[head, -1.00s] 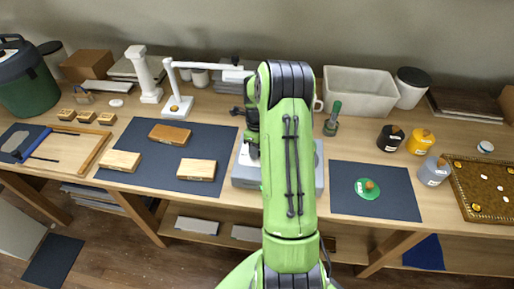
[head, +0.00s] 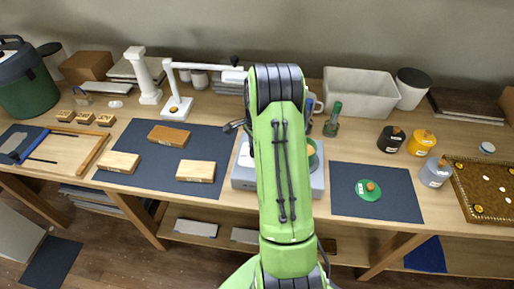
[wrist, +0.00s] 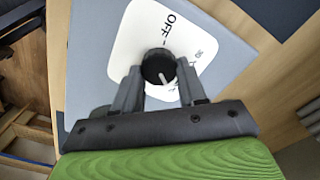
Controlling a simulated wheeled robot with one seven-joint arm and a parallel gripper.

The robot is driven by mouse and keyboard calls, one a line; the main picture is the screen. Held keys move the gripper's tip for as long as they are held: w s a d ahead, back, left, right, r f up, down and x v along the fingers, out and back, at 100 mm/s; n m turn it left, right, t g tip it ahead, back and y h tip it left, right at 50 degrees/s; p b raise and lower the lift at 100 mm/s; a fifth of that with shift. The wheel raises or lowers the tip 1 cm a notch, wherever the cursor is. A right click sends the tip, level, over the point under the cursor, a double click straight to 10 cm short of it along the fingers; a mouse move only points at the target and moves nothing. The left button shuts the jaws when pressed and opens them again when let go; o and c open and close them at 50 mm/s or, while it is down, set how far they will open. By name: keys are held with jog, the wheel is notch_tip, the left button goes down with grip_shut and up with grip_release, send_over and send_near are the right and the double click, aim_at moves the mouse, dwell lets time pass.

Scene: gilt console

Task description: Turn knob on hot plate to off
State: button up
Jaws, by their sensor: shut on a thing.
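The hot plate (head: 243,179) is a grey box at the middle of the table, partly hidden behind my arm in the head view. In the wrist view its grey face (wrist: 90,40) carries a white label (wrist: 127,45) printed "OFF". A round black knob (wrist: 157,64) with a white pointer mark sits on that label. The pointer mark lies on the side of the knob away from the word "OFF". My gripper (wrist: 158,80) is shut on the knob, one finger on each side. The head view hides gripper and knob behind my arm.
A green round thing (head: 312,150) shows at the hot plate's right part, beside my arm. Dark mats lie left (head: 150,140) and right (head: 400,195); the right one bears a green disc (head: 367,190).

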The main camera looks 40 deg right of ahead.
jog(key=n, duration=0.4)
jog(key=shift+w+n, duration=0.15)
jog(key=shift+n, duration=0.15)
jog(key=n, duration=0.3)
jog(key=shift+w+n, duration=0.1)
jog(key=shift+n, duration=0.2)
jog(key=n, duration=0.3)
jog(key=shift+r+n, duration=0.1)
jog(key=shift+n, duration=0.2)
jog(key=n+b, duration=0.1)
jog(key=n, duration=0.3)
jog(key=shift+w+a+n, duration=0.1)
jog(key=shift+n, duration=0.2)
jog(key=n, duration=0.6)
jog(key=shift+a+b, duration=0.1)
jog(key=shift+b, duration=0.2)
jog(key=n+b, duration=0.1)
jog(key=n, duration=0.4)
jog(key=shift+a+n, duration=0.1)
jog(key=shift+n, duration=0.3)
jog(key=o, duration=1.1)
jog(key=shift+c, duration=0.2)
